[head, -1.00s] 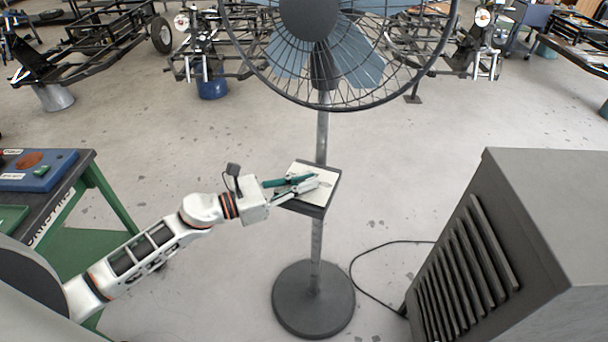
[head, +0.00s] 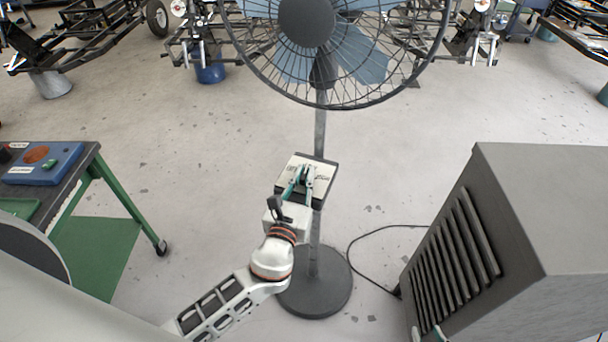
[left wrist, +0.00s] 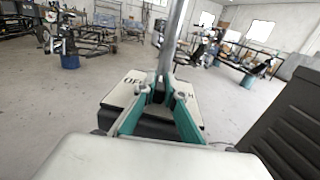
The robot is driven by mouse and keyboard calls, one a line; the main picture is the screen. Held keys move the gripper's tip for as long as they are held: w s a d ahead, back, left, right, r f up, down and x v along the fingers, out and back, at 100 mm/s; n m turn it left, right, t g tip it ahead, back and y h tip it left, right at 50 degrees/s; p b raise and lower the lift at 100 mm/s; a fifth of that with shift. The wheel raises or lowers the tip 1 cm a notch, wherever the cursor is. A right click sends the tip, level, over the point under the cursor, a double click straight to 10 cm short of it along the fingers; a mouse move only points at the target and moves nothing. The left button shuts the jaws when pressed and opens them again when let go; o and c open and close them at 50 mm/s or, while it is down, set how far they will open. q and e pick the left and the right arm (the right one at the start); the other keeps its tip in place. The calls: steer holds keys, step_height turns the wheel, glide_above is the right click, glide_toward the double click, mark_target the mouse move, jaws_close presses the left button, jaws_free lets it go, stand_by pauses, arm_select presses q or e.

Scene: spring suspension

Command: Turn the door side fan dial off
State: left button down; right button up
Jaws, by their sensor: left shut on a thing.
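The fan (head: 306,60) stands on a grey post with a small control box (head: 322,192) partway up. The box has a white top plate with dark lettering. In the left wrist view the plate (left wrist: 118,94) shows "OFF" at its left and an "H" at its right. My left gripper (head: 304,172) is over this plate, its teal fingers pointing away from me. It is shut on the fan dial, which the fingers mostly hide, so its pointing direction cannot be read. Tips that look like my right gripper (head: 428,334) show at the bottom edge; the rest is out of frame.
A grey louvred cabinet (head: 530,200) stands at the right, with a black cable (head: 372,236) on the floor between it and the round fan base (head: 318,300). A green-legged cart (head: 118,200) is at the left. Open floor lies behind the fan.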

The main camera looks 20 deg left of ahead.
arm_select(q)
steer(key=shift+n+y, duration=0.7)
steer(key=shift+y, duration=0.4)
steer(key=shift+r+y, duration=0.1)
steer(key=shift+y, duration=0.2)
steer(key=c, duration=2.1)
jaws_free()
steer(key=shift+s, duration=0.1)
steer(key=shift+s+d, duration=0.1)
steer(key=shift+s, duration=0.2)
steer(key=s+d, duration=0.2)
steer(key=s, duration=0.9)
